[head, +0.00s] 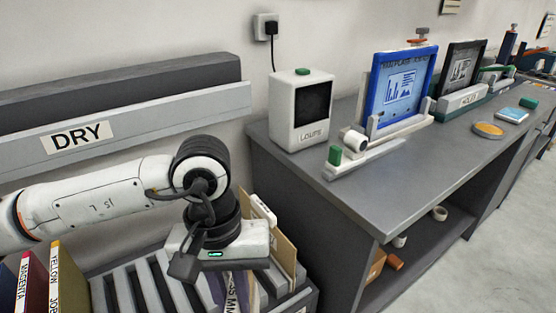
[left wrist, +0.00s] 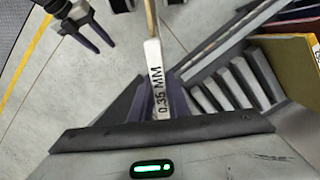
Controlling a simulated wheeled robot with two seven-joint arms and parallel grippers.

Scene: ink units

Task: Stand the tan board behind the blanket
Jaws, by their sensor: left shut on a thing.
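The tan board (head: 285,250) is upright at the grey slotted rack (head: 140,287). In the left wrist view the board (left wrist: 151,20) is seen edge-on, with a white edge label reading 0.35 MM. My left gripper (head: 222,290) points down with its dark fingers on both sides of that labelled edge, shut on it; the fingers also show in the left wrist view (left wrist: 162,103). Whether the board's lower edge touches the rack is hidden. My right gripper (left wrist: 92,35) is empty, fingers apart, at upper left of the wrist view. I cannot identify the blanket.
Magenta (head: 32,285) and yellow (head: 58,275) labelled binders stand left of the rack. A DRY-labelled rail (head: 130,125) runs along the wall. Right of the rack, a grey bench (head: 290,160) carries a white box (head: 300,125) and a blue-framed plate (head: 402,85). Floor beyond is clear.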

